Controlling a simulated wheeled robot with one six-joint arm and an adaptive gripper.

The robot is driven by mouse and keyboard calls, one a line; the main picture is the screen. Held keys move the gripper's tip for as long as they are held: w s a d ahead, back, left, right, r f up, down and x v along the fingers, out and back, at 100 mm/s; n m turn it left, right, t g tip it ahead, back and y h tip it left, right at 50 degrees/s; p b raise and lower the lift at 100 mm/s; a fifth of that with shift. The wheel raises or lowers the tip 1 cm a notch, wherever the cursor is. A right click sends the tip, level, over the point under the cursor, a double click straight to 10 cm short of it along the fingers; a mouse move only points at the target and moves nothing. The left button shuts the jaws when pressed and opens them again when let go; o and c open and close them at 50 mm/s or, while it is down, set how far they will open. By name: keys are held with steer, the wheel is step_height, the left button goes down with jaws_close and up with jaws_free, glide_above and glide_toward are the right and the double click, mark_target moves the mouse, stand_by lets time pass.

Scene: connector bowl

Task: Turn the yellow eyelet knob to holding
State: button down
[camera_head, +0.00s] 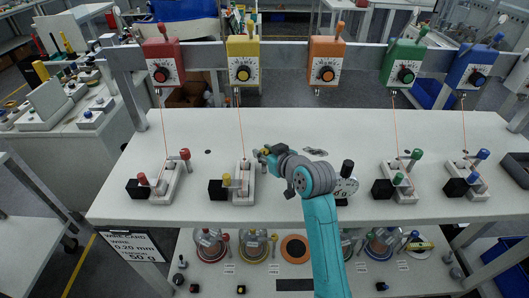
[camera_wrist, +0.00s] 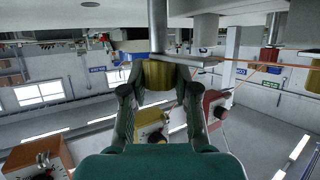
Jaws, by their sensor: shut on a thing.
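The yellow eyelet knob (camera_wrist: 158,74) sits between my fingertips in the wrist view, a yellow cylinder with a grey metal stem. My gripper (camera_wrist: 157,86) is shut on it, one finger on each side. In the head view my gripper (camera_head: 261,153) is at the right side of the yellow station's white base (camera_head: 244,185) and largely hides the knob there. A second yellow knob (camera_head: 227,179) is by the black block (camera_head: 216,190) of that station. An orange wire (camera_head: 240,128) runs up to the yellow tension box (camera_head: 243,58). The knob's pointer or marking cannot be read.
Similar stations stand along the white table (camera_head: 290,130): red (camera_head: 185,154) at left, green (camera_head: 417,154) and blue (camera_head: 482,154) at right. My arm covers much of the orange station. Wires rise to boxes on the rail. A lower shelf holds spools.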

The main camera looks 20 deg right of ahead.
steer(key=m+h, duration=0.2)
steer(key=h, duration=0.1)
steer(key=m+h, duration=0.2)
steer(key=m, duration=0.1)
steer(key=shift+a+h, duration=0.2)
steer(key=shift+h, duration=0.2)
steer(key=shift+d+m+g+h, duration=0.1)
steer(key=shift+m+g+h, duration=0.4)
steer(key=shift+m+h, duration=1.3)
steer(key=shift+h, duration=0.3)
steer(key=c, duration=0.8)
jaws_free()
steer(key=shift+c, duration=0.2)
steer(key=v, duration=1.2)
steer(key=shift+r, duration=0.15)
